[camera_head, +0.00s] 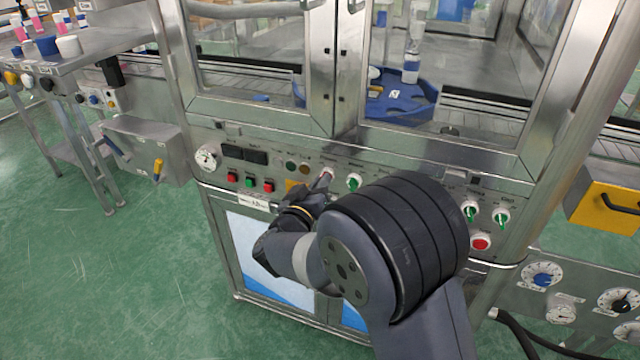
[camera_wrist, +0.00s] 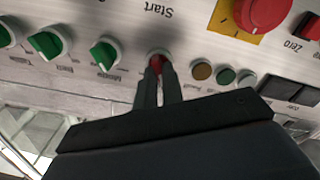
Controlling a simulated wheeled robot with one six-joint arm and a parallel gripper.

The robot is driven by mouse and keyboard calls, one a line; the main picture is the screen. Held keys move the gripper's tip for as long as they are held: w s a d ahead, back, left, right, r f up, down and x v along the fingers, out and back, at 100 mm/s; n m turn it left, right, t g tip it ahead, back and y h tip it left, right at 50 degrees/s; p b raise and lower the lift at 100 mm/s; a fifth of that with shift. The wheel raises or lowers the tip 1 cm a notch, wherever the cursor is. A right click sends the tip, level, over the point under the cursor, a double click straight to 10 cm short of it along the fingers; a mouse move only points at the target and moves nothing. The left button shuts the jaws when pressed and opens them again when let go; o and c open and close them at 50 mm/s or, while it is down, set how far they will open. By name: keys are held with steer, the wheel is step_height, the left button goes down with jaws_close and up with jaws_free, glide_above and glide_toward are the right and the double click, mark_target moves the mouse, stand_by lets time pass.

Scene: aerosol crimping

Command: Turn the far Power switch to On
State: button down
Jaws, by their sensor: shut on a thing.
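My gripper (camera_wrist: 157,72) is at the control panel with its two dark fingers closed around a small red switch (camera_wrist: 157,58) on a pale round collar. It covers most of that switch and any label under it, so I cannot read its name. In the head view my gripper (camera_head: 322,184) reaches the panel from the front, left of a green switch (camera_head: 354,182). In the wrist view that row of green switches (camera_wrist: 104,53) continues to the left. Their handles are tilted.
A red round button (camera_wrist: 262,10) on a yellow plate and small brown and green lamps (camera_wrist: 202,71) are close to the gripper. Glass doors with metal frames (camera_head: 330,60) stand above the panel. A yellow box (camera_head: 606,200) is at right. Green floor is open at left.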

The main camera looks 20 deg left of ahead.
steer(key=shift+m, duration=0.3)
steer(key=m+b, duration=0.3)
steer(key=m, duration=0.2)
steer(key=m+b, duration=0.3)
steer(key=m, duration=0.3)
steer(key=shift+d+f, duration=0.1)
steer(key=shift+d, duration=0.1)
steer(key=shift+m, duration=0.3)
stand_by(0.4)
steer(key=c, duration=1.5)
jaws_free()
steer(key=shift+c, duration=0.2)
steer(key=shift+s, duration=0.15)
steer(key=s+p, duration=0.1)
steer(key=s, duration=0.9)
steer(key=shift+s+a, duration=0.25)
steer(key=shift+a, duration=0.15)
